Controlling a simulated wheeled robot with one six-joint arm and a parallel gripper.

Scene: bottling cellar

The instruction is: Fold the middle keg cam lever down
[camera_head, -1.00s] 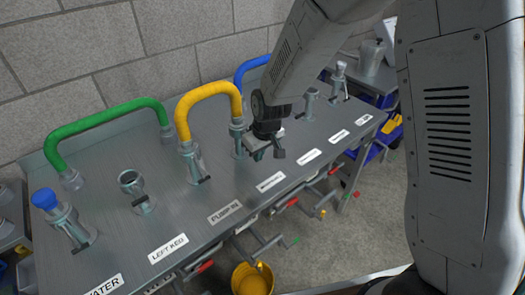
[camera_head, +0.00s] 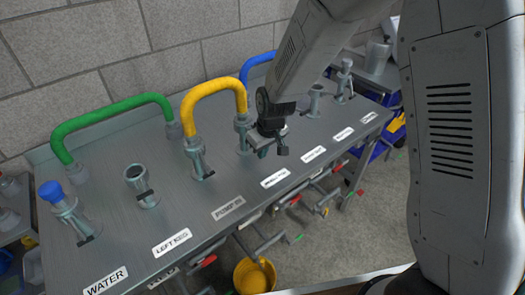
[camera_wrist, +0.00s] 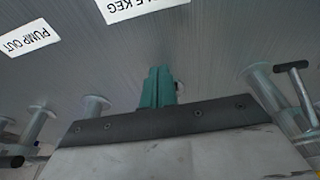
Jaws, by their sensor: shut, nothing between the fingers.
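The MIDDLE KEG label (camera_head: 275,178) is on the steel bench top, partly cut off in the wrist view (camera_wrist: 150,6). Behind it in the head view stands the port (camera_head: 243,132) that holds the right end of the yellow hose. My gripper (camera_head: 264,151) is low over the bench, just right of this port. Its green fingers are together and empty in the wrist view (camera_wrist: 157,88). The port's cam lever is not clearly made out behind my gripper, and I cannot tell whether they touch. In the wrist view, a port with a dark-barred lever (camera_wrist: 291,66) stands at the right.
The yellow hose (camera_head: 213,84) arches close left of my gripper. Neighbouring ports (camera_head: 315,100) stand to the right. A yellow bucket (camera_head: 254,276) is below the front edge.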

